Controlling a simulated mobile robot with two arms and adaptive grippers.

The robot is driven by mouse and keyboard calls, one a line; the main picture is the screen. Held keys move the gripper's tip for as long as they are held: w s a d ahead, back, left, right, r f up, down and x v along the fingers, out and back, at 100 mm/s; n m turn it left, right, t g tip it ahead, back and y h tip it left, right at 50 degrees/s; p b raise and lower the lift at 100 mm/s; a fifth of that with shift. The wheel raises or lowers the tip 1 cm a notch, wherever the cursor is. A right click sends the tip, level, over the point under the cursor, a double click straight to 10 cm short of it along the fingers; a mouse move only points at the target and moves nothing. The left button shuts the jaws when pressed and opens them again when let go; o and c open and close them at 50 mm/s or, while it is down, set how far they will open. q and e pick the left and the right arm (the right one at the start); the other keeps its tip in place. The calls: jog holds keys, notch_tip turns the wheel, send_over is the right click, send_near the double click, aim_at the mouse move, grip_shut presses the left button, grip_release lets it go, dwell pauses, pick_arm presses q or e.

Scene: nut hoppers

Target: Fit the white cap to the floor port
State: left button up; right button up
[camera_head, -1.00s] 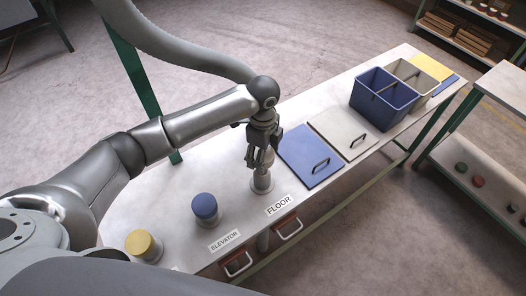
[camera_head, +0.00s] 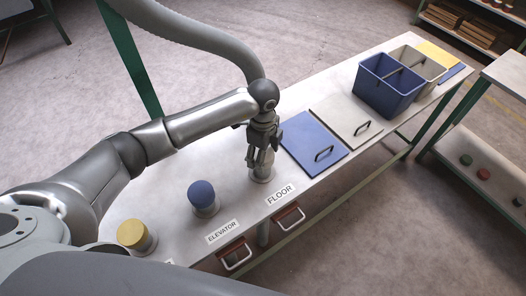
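The floor port (camera_head: 261,175) is a short metal pipe on the bench behind the FLOOR label (camera_head: 280,194). My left gripper (camera_head: 261,160) points down right above it. A pale piece, seemingly the white cap (camera_head: 266,157), shows between its fingers at the port's mouth. The fingers hide most of it, and I cannot tell whether it is seated on the port. My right gripper is not in view.
A blue-capped port (camera_head: 202,194) by the ELEVATOR label and a yellow-capped port (camera_head: 132,233) stand to the left. A blue lid (camera_head: 312,140), a white lid (camera_head: 347,120) and a blue bin (camera_head: 387,87) lie to the right. A grey hose (camera_head: 200,30) hangs behind my arm.

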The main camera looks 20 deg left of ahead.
pick_arm(q)
jog(key=shift+f, duration=0.55)
jog(key=o, duration=0.9)
notch_tip(320, 180, up, 12)
jog(key=shift+r, duration=0.1)
